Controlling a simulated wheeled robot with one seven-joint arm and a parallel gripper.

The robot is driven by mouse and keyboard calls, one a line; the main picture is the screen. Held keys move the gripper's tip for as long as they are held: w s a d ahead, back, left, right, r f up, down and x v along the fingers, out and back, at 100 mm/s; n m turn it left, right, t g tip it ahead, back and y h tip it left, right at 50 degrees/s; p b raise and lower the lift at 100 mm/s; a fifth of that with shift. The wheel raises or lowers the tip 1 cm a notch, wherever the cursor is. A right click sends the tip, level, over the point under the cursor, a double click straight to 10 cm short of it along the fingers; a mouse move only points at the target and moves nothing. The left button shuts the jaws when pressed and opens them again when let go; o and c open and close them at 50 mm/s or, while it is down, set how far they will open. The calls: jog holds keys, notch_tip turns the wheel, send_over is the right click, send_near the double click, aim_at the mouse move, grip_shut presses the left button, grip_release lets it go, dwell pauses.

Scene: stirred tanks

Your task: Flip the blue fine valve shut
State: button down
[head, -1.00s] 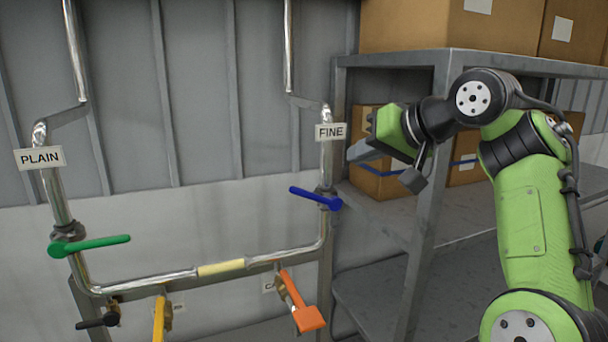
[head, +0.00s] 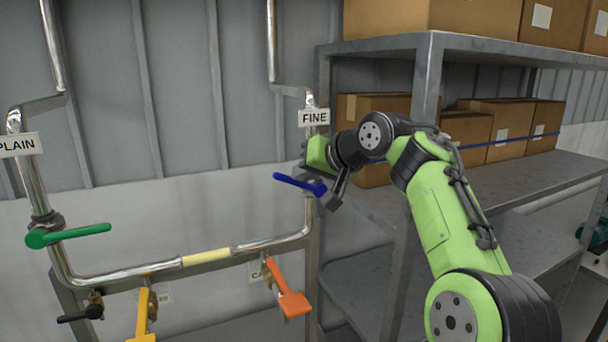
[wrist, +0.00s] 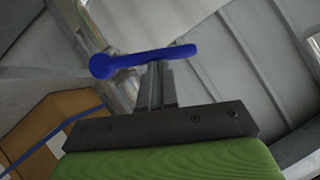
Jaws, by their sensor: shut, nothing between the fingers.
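The blue valve handle (head: 300,184) is on the right-hand pipe below the FINE label (head: 314,117). It points left from its pivot, across the pipe, in the head view. My gripper (head: 306,160) is at the pipe just above and behind the handle's pivot end; its fingertips are mostly hidden in the head view. In the wrist view my gripper's closed fingers (wrist: 155,88) point up at the blue handle (wrist: 145,59), which lies across their tips. They look shut and empty. I cannot tell whether they touch the handle.
A green handle (head: 70,235) is on the PLAIN pipe at left. Orange (head: 290,297), yellow (head: 142,318) and black (head: 82,314) handles hang below the cross pipe. A metal shelf (head: 428,75) with cardboard boxes (head: 490,130) stands close on the right.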

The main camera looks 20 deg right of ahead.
jog(key=shift+r, duration=0.1)
jog(key=shift+a+f+n+h+b, duration=0.9)
jog(key=shift+a+f+n+h, duration=0.2)
jog(key=shift+f+h, duration=0.1)
jog(key=shift+f+b, duration=0.3)
jog(key=shift+f, duration=0.05)
